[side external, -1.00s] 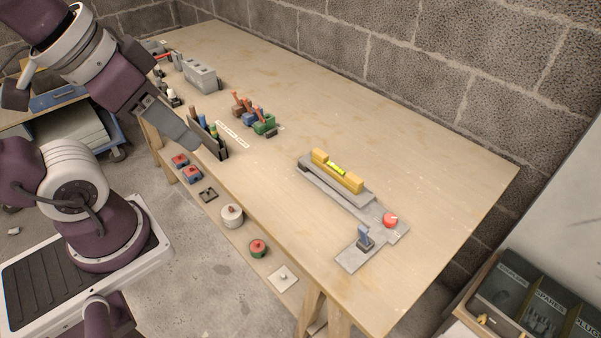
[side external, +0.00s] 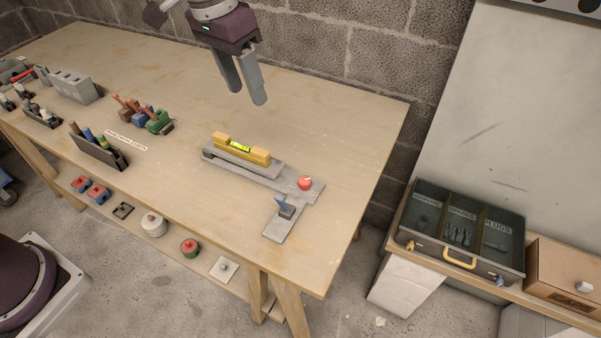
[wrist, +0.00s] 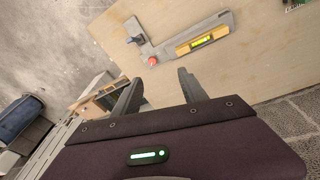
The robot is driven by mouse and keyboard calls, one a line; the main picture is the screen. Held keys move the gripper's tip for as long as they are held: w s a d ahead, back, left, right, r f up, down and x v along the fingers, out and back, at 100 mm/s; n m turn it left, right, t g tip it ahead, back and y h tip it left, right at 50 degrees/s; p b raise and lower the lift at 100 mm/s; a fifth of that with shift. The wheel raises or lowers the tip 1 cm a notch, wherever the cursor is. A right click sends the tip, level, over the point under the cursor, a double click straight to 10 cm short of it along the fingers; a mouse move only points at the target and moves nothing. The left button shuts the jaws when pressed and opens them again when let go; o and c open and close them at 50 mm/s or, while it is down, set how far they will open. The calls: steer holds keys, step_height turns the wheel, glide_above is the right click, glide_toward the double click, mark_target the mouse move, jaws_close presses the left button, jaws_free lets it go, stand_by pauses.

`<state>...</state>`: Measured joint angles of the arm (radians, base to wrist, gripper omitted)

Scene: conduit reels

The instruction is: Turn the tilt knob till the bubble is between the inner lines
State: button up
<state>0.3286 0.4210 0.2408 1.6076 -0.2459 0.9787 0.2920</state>
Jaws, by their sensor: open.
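A yellow level (side external: 228,144) with a bright green vial (side external: 240,147) lies on a grey tilt plate (side external: 262,172) on the workbench. The bubble is too small to place against the lines. The red round tilt knob (side external: 305,182) sits at the plate's right end; it also shows in the wrist view (wrist: 152,61). My gripper (side external: 249,98) is open and empty, pointing down above the bench, behind the level and well clear of the knob. In the wrist view the knob appears beyond the fingers (wrist: 158,92).
Coloured clamps (side external: 143,116), a black rack of handles (side external: 98,150) and a grey block (side external: 78,87) stand on the bench's left. A block wall (side external: 345,50) is behind. An open compartment case (side external: 463,228) is on a shelf at right. The bench around the level is clear.

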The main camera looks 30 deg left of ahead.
mark_target(305, 179)
steer(key=w+d+f+m, duration=0.1)
steer(key=w+d+f, duration=0.1)
steer(key=f, duration=0.6)
steer(key=w+d+f+m+g+y, duration=0.1)
steer(key=w+d+f, duration=0.1)
steer(key=f, duration=0.7)
steer(key=w+d+f+m, duration=0.1)
steer(key=d+f, duration=0.3)
steer(key=f, duration=0.5)
steer(key=shift+w+d+g, duration=0.1)
steer(key=shift+w+g, duration=0.2)
steer(key=shift+w, duration=0.5)
jaws_close()
